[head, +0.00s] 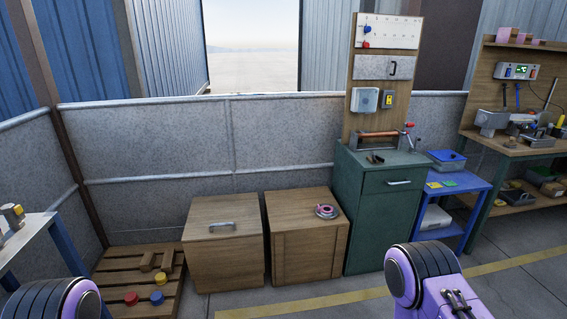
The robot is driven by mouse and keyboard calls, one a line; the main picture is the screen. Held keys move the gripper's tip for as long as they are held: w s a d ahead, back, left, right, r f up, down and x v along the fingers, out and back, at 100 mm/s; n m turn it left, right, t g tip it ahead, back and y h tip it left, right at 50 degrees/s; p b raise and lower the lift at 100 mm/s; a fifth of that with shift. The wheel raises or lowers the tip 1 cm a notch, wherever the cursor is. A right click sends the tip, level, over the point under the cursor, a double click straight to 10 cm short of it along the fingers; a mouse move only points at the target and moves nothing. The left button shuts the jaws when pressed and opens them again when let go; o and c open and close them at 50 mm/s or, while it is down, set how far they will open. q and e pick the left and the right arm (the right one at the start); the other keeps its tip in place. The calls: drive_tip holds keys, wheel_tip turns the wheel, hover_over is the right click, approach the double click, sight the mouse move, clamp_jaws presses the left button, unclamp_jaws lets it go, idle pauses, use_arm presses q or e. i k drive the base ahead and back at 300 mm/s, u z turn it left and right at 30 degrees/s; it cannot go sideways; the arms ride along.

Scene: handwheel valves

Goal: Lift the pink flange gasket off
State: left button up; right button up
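The pink flange gasket (327,211) is a small pink ring on top of the right wooden box (299,208). Something darker shows at its middle, too small to make out. It is near the box's right side. Purple and dark parts of my two arms show at the bottom left and bottom right corners of the head view, well apart from the gasket. No fingertips of either gripper are in view.
A second wooden box (222,262) with a metal handle stands to the left. A green cabinet (376,222) rises close on the right, with a blue side table (451,186) beyond. A pallet (116,262) lies at left. Open floor lies in front.

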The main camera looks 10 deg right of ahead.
sight(318, 208)
drive_tip(key=z, duration=0.45)
drive_tip(key=i, duration=2.4)
drive_tip(key=z, duration=0.5)
drive_tip(key=i, duration=0.65)
drive_tip(key=z, duration=0.15)
